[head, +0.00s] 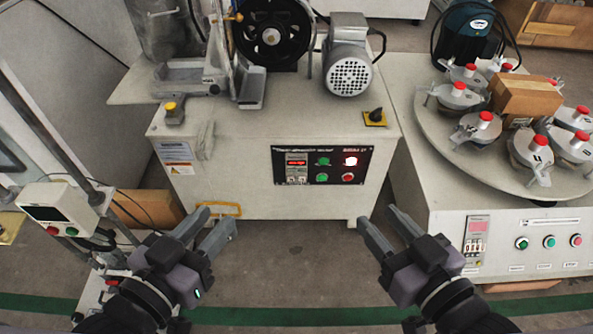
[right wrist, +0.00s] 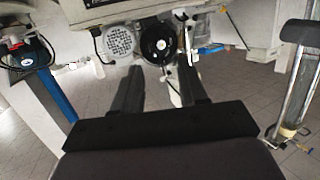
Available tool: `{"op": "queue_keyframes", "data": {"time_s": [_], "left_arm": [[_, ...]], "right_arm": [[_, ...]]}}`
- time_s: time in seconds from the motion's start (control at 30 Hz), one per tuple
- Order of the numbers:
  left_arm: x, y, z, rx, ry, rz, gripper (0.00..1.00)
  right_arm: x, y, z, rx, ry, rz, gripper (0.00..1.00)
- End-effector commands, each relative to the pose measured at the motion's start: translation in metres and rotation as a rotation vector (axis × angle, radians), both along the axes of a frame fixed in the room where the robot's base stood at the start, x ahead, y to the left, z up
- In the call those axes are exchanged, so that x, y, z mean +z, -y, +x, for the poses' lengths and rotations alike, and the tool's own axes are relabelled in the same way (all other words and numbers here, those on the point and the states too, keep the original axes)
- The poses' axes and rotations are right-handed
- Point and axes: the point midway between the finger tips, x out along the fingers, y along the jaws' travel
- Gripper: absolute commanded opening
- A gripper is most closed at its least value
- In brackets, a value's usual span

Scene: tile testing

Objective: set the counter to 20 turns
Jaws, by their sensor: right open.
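A counter unit (head: 296,168) with a red-lit display sits at the left of the black control panel (head: 338,181) on the middle machine's front. Its digits are too small to read. A similar counter unit (head: 475,238) with a red display and small switches is on the right machine's front. My left gripper (head: 217,220) is open and empty, in front of and below the middle machine's left part. My right gripper (head: 380,217) is open and empty, below and right of the panel. Its fingers also show apart in the right wrist view (right wrist: 158,88). Neither gripper touches a counter.
Green and red buttons and a lit lamp (head: 350,160) share the middle panel. The right machine has a round turntable (head: 440,135) with several red-knobbed holders, and a row of buttons (head: 549,242). A small control box (head: 58,217) stands left. The floor between my grippers is clear.

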Motion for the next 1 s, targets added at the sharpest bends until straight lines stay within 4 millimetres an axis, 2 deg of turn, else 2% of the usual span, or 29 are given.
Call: {"op": "queue_keyframes", "data": {"time_s": [0.07, 0.1, 0.17, 0.2, 1.0], "left_arm": [[0.0000, 0.0000, 0.0001, 0.000, 0.000, 0.000, 0.36], [-0.0001, 0.0000, 0.0001, 0.000, 0.000, 0.000, 0.36], [-0.0001, 0.0000, 0.0001, 0.000, 0.000, 0.000, 0.36], [-0.0001, 0.0000, 0.0001, 0.000, 0.000, 0.000, 0.36], [-0.0002, -0.0002, 0.0001, 0.000, -0.001, 0.000, 0.36]], "right_arm": [[0.0000, 0.0000, 0.0000, 0.000, 0.000, 0.000, 0.39], [0.0000, 0.0000, 0.0000, 0.000, 0.000, 0.000, 0.26], [0.0000, 0.0000, 0.0000, 0.000, 0.000, 0.000, 0.07], [0.0000, 0.0001, 0.0000, 0.000, 0.000, 0.000, 0.00], [-0.0003, 0.0001, 0.0001, 0.000, -0.001, 0.000, 0.00]]}}
